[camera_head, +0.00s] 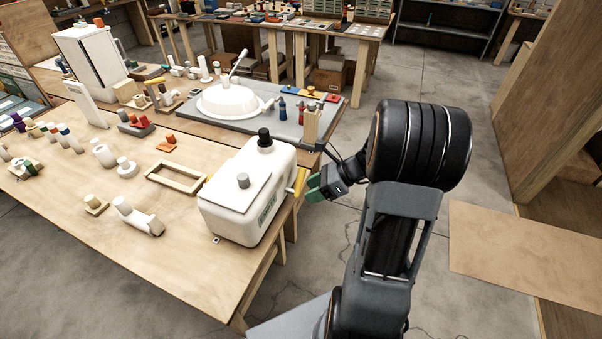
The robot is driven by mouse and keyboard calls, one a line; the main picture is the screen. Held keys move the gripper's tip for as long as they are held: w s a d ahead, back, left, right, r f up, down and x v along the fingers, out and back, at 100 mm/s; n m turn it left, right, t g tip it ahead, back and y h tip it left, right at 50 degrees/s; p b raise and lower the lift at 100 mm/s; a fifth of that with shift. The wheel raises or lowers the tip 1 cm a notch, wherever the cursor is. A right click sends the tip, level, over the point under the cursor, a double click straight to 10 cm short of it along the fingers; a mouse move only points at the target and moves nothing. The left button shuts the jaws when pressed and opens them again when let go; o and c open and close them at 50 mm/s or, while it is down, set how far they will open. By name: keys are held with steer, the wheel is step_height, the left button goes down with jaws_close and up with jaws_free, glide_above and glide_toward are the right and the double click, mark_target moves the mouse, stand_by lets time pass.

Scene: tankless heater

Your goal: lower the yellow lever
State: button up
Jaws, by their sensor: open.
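The yellow lever (299,180) is on the right side of a white box-shaped heater unit (228,214), near the right edge of the wooden workbench. It looks close to upright, slightly tilted. My gripper (311,184), with green fingertips, is just right of the lever, pointing left toward it. My gripper is open. I cannot tell whether a finger touches the lever or whether the lever lies between the fingers. The far side of the lever and its pivot are hard to make out.
The heater has a black knob (264,137) and a grey knob (243,180) on top. A wooden frame (176,178) and several small fittings lie left on the workbench (130,235). A white sink basin (226,101) stands behind.

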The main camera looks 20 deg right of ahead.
mark_target(301, 176)
steer(key=w+d+f+m+t+p, duration=0.1)
steer(key=w+d+f+m+t, duration=0.15)
steer(key=d+m, duration=0.3)
steer(key=w+d+f+m+t, duration=0.1)
steer(key=d+m+t, duration=0.3)
steer(key=m, duration=0.2)
steer(key=shift+n, duration=0.25)
steer(key=p+x, duration=0.1)
steer(key=x, duration=1.1)
steer(key=shift+a+f, duration=0.1)
steer(key=shift+s, duration=0.1)
steer(key=shift+c, duration=0.4)
jaws_close()
